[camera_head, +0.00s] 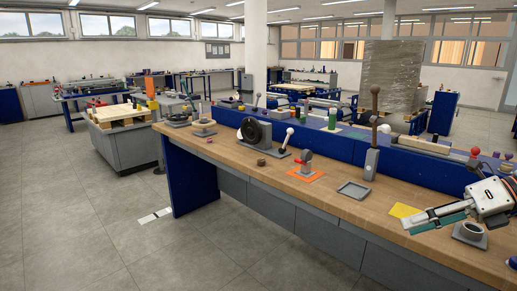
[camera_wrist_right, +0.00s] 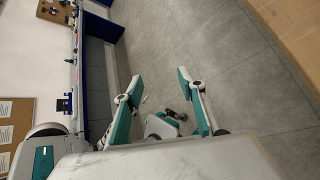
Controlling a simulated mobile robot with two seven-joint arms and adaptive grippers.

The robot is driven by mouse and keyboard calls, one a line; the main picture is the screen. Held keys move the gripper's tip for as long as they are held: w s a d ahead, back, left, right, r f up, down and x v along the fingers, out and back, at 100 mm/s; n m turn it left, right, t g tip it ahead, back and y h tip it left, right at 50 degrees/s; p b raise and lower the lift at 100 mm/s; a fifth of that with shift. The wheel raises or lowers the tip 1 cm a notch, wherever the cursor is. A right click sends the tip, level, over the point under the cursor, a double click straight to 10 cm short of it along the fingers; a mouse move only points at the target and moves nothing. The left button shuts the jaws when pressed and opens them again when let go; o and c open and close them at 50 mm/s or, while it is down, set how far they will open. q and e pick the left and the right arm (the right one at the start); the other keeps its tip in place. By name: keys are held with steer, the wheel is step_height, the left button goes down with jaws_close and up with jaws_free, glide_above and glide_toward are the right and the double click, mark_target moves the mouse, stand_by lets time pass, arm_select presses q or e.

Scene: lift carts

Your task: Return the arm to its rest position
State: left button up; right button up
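My right gripper (camera_head: 408,225) comes in from the right edge in the head view, white with teal fingers pointing left. It is above the front right part of the wooden workbench (camera_head: 245,155). In the right wrist view its two fingers (camera_wrist_right: 160,77) stand well apart, with no object held between the tips and grey floor behind them. My left gripper is in neither view.
A blue divider (camera_head: 410,163) runs behind. Open floor (camera_head: 75,220) lies left.

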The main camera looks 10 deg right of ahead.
steer(key=s+a+f+m+t+h+p, duration=0.1)
steer(key=s+a+f+m+t+h, duration=0.3)
steer(key=f+m, duration=0.9)
steer(key=s+a+f+m+t+p, duration=0.15)
steer(key=f+m+t, duration=0.45)
steer(key=f+m, duration=0.6)
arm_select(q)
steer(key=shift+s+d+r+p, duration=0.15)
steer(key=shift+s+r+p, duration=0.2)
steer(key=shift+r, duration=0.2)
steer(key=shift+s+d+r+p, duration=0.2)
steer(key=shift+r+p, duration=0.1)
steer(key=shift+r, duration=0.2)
arm_select(e)
steer(key=s+a+f+m+g+h, duration=0.3)
steer(key=s+a+f+m, duration=0.6)
steer(key=s+a+f, duration=0.4)
step_height(320, 180, down, 3)
steer(key=shift+a+f+m+g, duration=0.15)
steer(key=shift+a+m+g, duration=0.15)
steer(key=shift+a+g, duration=0.55)
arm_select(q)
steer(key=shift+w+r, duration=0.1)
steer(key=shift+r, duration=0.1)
